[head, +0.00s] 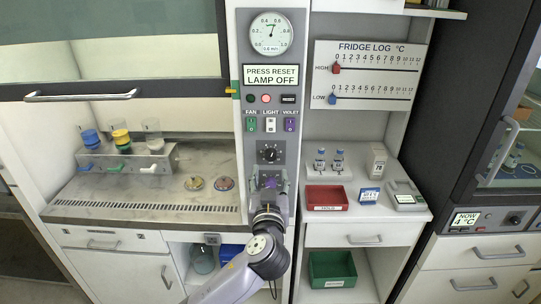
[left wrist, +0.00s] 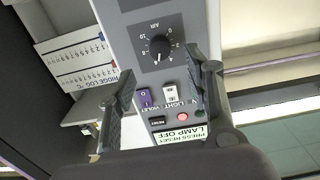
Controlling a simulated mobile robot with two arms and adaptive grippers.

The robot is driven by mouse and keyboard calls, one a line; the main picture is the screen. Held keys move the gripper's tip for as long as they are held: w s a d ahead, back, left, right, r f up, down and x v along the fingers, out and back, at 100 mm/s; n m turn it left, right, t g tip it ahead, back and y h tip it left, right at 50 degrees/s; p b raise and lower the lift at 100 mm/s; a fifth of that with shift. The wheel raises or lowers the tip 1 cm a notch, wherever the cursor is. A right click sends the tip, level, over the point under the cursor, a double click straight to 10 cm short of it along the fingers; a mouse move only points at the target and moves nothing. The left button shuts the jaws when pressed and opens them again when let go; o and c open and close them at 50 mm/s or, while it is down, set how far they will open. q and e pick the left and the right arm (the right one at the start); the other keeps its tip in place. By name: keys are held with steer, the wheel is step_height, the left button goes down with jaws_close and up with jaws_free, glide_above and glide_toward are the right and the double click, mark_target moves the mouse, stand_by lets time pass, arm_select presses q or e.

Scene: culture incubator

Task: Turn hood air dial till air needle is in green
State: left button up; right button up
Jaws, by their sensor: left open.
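The air dial (head: 270,152) is a black knob on the grey hood panel (head: 239,60). It also shows in the left wrist view (left wrist: 158,47), upside down, with a white pointer mark. The round white air gauge (head: 271,33) is at the panel's top; its thin needle points up and slightly right. I cannot make out a green zone. My left gripper (head: 269,180) is open and empty, just below the dial in the head view. In the left wrist view its fingers (left wrist: 160,65) are spread apart, with the dial visible between and beyond their tips. My right gripper is not in view.
Fan, light and violet switches (head: 270,125) and a reset button (head: 288,99) sit above the dial. The hood sash handle (head: 80,96) is left. A tube rack (head: 125,160) stands on the hood bench. A red tray (head: 326,198) is on the right counter.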

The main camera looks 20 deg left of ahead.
mark_target(271, 158)
arm_select(q)
steer(key=p+x, duration=0.1)
steer(key=x, duration=0.5)
steer(key=shift+p, duration=0.3)
steer(key=shift+x, duration=0.75)
steer(key=shift+c, duration=0.6)
steer(key=shift+c, duration=0.7)
jaws_close()
steer(key=n+b, duration=0.1)
steer(key=b, duration=0.3)
steer(key=n+b, duration=0.2)
steer(key=b, duration=0.2)
steer(key=shift+d+f+n, duration=0.15)
steer(key=shift+f+n, duration=0.15)
steer(key=shift+f, duration=0.05)
steer(key=shift+r+n+b, duration=0.15)
steer(key=shift+n+b, duration=0.45)
steer(key=shift+b, duration=0.3)
steer(key=shift+r, duration=0.15)
